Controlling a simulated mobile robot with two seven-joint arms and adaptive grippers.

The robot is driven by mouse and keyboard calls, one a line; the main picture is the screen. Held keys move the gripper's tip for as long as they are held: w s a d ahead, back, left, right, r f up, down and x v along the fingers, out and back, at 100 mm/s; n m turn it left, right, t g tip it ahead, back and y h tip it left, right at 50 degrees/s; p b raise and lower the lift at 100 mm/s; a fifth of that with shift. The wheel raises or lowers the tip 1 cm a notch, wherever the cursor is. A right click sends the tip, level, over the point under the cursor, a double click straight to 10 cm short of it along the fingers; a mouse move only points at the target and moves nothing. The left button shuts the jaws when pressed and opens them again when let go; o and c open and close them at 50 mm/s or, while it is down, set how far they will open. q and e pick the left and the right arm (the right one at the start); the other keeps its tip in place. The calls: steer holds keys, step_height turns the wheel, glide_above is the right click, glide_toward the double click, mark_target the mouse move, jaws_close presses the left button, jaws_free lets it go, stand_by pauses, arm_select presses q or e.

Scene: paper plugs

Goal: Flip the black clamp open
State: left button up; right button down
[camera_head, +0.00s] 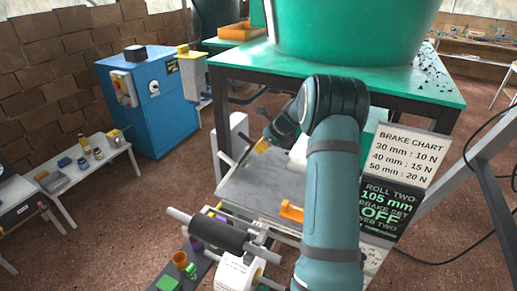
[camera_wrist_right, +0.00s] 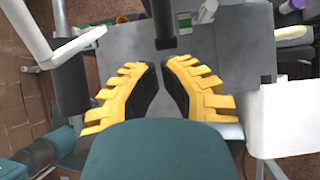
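My right gripper (camera_head: 260,147) has yellow fingers and hangs over the grey plate of the machine in the head view. In the right wrist view its two fingers (camera_wrist_right: 161,75) have black inner pads and stand a short gap apart, with nothing between them. A dark upright bar (camera_wrist_right: 164,22), which may be the black clamp, ends just beyond the fingertips, roughly in line with the gap. I cannot tell whether it touches them. In the head view a thin dark bar (camera_head: 243,158) shows beside the gripper. My left gripper is not in view.
A dark roller (camera_head: 216,232) lies across the machine's front. An orange piece (camera_head: 291,211) sits on the grey plate (camera_head: 262,190). The brake chart sign (camera_head: 408,154) stands right. A green-topped table (camera_head: 440,84) is behind, a blue cabinet (camera_head: 150,105) at left.

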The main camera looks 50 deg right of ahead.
steer(key=s+d, duration=0.3)
steer(key=s, duration=0.8)
steer(key=shift+s+f, duration=0.15)
steer(key=shift+d+f, duration=0.1)
